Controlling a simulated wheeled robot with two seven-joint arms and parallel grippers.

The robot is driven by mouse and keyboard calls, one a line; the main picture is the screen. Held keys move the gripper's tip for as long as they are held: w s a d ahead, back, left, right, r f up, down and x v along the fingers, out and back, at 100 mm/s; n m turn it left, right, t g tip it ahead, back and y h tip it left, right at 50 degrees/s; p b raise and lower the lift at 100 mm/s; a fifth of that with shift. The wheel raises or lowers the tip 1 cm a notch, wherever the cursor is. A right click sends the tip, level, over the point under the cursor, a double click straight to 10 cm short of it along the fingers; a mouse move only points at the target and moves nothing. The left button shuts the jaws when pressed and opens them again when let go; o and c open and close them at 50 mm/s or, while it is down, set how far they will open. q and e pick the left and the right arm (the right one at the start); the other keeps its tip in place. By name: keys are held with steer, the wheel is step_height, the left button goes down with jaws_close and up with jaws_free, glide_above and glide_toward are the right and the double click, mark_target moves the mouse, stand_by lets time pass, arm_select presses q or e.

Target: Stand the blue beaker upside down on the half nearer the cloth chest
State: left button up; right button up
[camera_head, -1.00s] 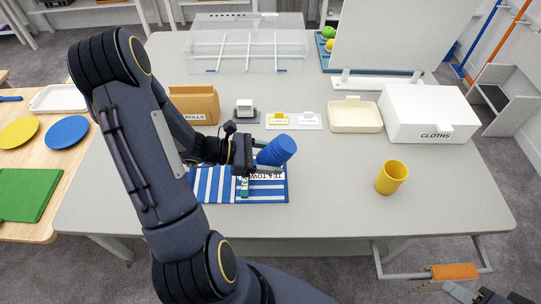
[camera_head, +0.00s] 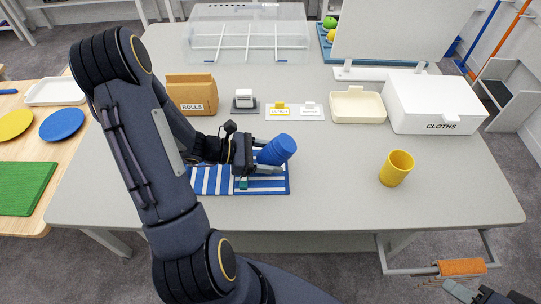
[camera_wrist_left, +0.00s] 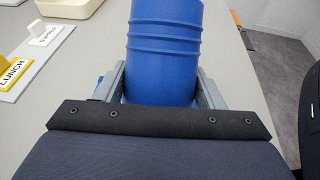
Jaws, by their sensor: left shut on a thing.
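My left gripper (camera_head: 262,162) is shut on the blue beaker (camera_head: 277,150) and holds it tilted, its far end up and to the right. In the left wrist view the ribbed beaker (camera_wrist_left: 164,45) sits between the fingers; I cannot tell which end is its mouth. The beaker is over or just behind the blue-and-white striped mat (camera_head: 268,190), whose left part has upright stripes and right part level stripes. The arm hides much of the mat. The white chest marked CLOTHS (camera_head: 430,102) stands at the right back. A dark and grey part of my right gripper (camera_head: 475,292) shows at the bottom edge.
A yellow cup (camera_head: 396,168) stands at the right. Behind the mat are a ROLLS box (camera_head: 192,94), LUNCH and SUPPER cards (camera_head: 295,111) and a cream tray (camera_head: 357,105). The table (camera_head: 340,175) between mat and cup is clear.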

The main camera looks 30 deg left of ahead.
arm_select(q)
steer(key=shift+f+b, duration=0.85)
steer(key=shift+f, duration=0.1)
steer(key=o, duration=1.5)
steer(key=shift+c, duration=0.2)
steer(key=v, duration=0.8)
steer(key=shift+b, duration=0.35)
